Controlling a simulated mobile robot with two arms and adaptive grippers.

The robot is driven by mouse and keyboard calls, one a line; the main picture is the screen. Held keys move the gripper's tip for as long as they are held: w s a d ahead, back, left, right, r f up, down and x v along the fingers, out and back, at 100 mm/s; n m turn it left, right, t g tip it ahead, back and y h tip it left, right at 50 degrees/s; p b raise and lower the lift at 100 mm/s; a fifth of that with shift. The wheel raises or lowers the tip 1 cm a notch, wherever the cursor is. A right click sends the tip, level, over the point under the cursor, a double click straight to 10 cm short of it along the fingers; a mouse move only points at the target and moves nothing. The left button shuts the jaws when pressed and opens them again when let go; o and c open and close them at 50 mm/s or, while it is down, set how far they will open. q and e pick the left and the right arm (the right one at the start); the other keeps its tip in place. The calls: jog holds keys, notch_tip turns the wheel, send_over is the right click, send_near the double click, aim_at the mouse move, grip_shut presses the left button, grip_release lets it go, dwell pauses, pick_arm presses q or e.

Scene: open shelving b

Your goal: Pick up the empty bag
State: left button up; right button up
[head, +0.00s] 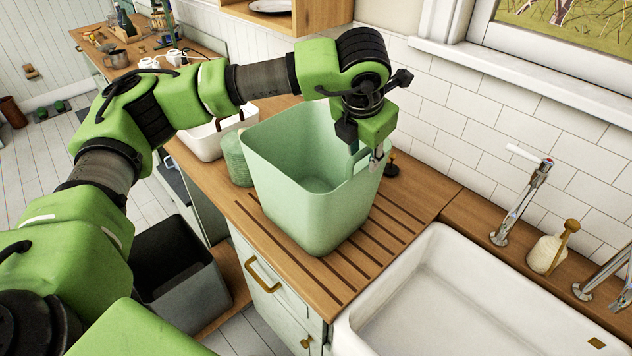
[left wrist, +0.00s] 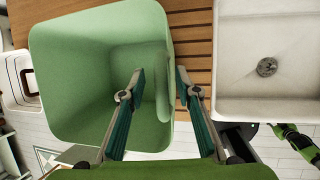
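The empty bag (head: 300,195) is a pale green, open-topped, bin-like container standing upright on the slatted wooden counter (head: 390,225) left of the sink. Nothing shows inside it. My left gripper (head: 363,152) reaches down at its far right rim, by the handle opening. In the left wrist view the bag (left wrist: 90,75) fills the left half. There my left gripper (left wrist: 160,76) is open, with one finger inside the bag and one outside, the rim wall between them. I see a gap, though contact is hard to judge.
A white sink (head: 450,310) with a tap (head: 525,190) lies to the right. A white basket (head: 205,138) and a green container (head: 236,160) stand close behind the bag. The tiled wall (head: 450,110) is close beyond. A dark bin (head: 180,270) is below the counter.

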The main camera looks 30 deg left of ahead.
pick_arm(q)
jog(key=shift+s+r, duration=0.1)
grip_shut()
